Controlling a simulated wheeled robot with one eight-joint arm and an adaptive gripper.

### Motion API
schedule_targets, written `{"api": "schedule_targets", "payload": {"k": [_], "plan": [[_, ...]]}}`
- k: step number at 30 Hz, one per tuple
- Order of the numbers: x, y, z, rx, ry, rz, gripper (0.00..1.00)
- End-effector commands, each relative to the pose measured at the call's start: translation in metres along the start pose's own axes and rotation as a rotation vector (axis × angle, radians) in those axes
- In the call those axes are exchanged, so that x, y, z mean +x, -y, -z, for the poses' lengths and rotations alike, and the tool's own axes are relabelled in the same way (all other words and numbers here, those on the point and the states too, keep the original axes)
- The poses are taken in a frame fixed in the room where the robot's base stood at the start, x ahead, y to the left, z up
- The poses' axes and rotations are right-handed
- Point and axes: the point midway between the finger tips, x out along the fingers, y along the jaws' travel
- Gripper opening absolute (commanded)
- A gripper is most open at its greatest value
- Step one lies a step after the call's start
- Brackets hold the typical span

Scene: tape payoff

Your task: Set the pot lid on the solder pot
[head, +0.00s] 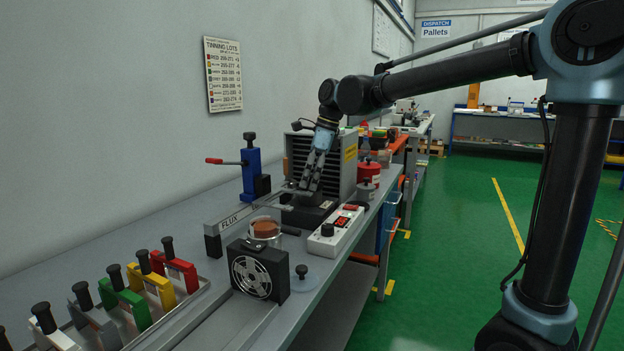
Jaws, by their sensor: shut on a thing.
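My gripper (309,187) hangs pointing down over the middle of the bench. It is shut on a flat grey piece (291,188) that looks like the pot lid; the fingers hide most of it. Just below is a low black block (308,209), which appears to be the solder pot. The held piece is over or very near the top of this block; I cannot tell whether they touch. A clear round disc with a black knob (301,272) lies on the bench by the fan, apart from my gripper.
A white control box (335,232) stands right of the black block. A glass jar with brown contents (265,230), a black fan (257,270), a blue press (251,172) and a grey FLUX bar (228,225) stand nearby. Coloured holders (160,280) fill the front left.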

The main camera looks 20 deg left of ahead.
Motion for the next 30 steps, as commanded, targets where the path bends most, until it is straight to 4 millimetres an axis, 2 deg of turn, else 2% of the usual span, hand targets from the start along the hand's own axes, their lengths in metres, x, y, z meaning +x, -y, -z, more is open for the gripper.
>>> {"api": "schedule_targets", "payload": {"k": [19,20,22,23,30], "plan": [[0.0057,-0.0002,0.0010,-0.001,0.000,0.000,0.37],[0.0056,-0.0002,0.0010,-0.001,0.000,0.000,0.67],[0.0056,-0.0002,0.0009,-0.001,0.000,0.000,0.83],[0.0056,-0.0002,0.0009,-0.001,0.000,0.000,0.86],[0.0057,-0.0003,0.0008,-0.001,0.000,-0.001,0.86]]}}
